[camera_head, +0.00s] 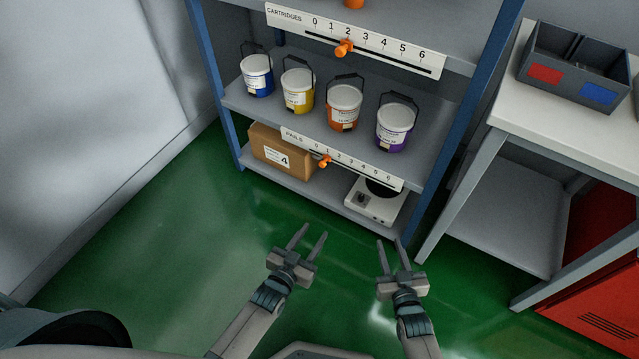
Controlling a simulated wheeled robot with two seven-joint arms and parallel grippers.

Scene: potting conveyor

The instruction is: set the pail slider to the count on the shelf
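The pails scale (365,172) is a white strip on the edge of the middle shelf, numbered 0 to 6. Its orange slider knob (325,161) sits near the low end, about under the 1. On the shelf above it stand a blue pail (257,76), a yellow pail (298,91), an orange pail (344,107) and a purple pail (394,127), all white-topped with black handles. My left gripper (313,232) is open and empty, in front of and below the strip. My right gripper (389,242) is open and empty, further right.
A cartridges scale (410,60) with its own orange knob (344,48) is on the shelf above. A cardboard box (270,147) and a white device (372,205) sit on the bottom shelf. A table (510,100) with a dark bin (570,95) stands right. Green floor before the shelf is clear.

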